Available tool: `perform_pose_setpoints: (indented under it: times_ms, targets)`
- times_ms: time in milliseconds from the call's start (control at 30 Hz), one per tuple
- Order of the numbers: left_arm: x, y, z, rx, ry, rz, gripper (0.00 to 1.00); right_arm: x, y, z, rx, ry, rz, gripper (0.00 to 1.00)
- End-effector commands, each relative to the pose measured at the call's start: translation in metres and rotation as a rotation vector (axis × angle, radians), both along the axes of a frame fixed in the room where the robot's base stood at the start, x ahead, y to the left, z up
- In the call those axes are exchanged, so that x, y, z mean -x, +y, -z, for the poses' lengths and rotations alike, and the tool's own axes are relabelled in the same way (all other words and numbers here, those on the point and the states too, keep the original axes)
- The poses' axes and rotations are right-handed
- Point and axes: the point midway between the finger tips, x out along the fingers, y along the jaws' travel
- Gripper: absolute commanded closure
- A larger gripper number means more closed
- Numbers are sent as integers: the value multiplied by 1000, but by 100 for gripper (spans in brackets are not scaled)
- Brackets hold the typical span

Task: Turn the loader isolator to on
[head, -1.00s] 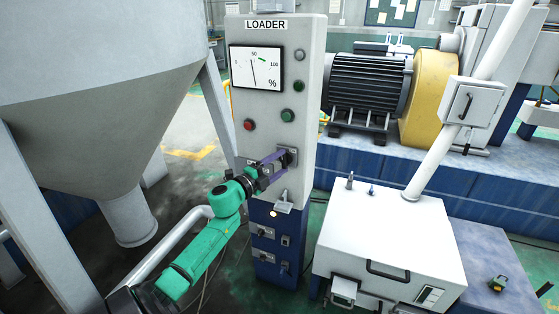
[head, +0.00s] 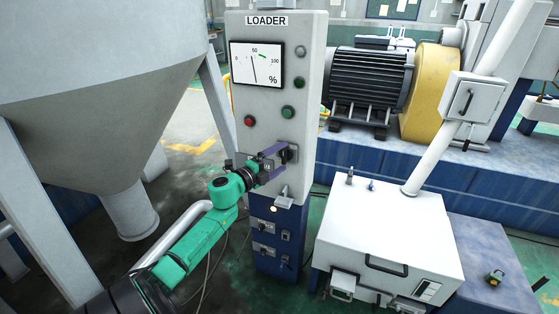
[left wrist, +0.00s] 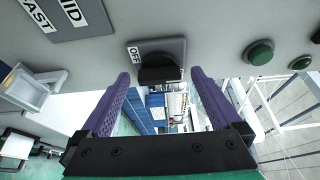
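The loader cabinet (head: 270,100) stands upright in the middle of the head view, with a LOADER label on top. The isolator is a black knob (left wrist: 158,68) on a grey plate in the left wrist view, with an OFF label beside it. The plate (head: 289,153) also shows in the head view, partly behind my gripper. My left gripper (head: 274,160) has purple fingers and is open at the isolator. In the left wrist view, its fingertips (left wrist: 160,80) are apart on either side of the knob, with gaps to it. My right gripper is not in view.
Green and red push buttons (head: 288,112) and a percent gauge (head: 256,65) are on the cabinet above the isolator. A small grey bracket (head: 284,199) juts out below. A hopper (head: 100,90) stands left and a white box (head: 385,235) right.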

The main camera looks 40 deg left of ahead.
Motion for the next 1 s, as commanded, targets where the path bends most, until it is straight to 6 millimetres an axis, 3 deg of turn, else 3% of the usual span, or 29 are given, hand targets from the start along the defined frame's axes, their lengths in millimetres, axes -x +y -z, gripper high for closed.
perform_pose_setpoints:
  times_ms: [367, 567, 800, 1000]
  targets:
    - [8, -1, 2, 4, 3, 3, 3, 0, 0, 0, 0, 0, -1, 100]
    - [47, 1, 4, 5, 6, 2, 3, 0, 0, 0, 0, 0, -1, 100]
    - [115, 6, 3, 4, 5, 0, 3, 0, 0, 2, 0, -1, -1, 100]
    - [144, 8, 1, 3, 1, 1, 3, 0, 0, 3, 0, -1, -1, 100]
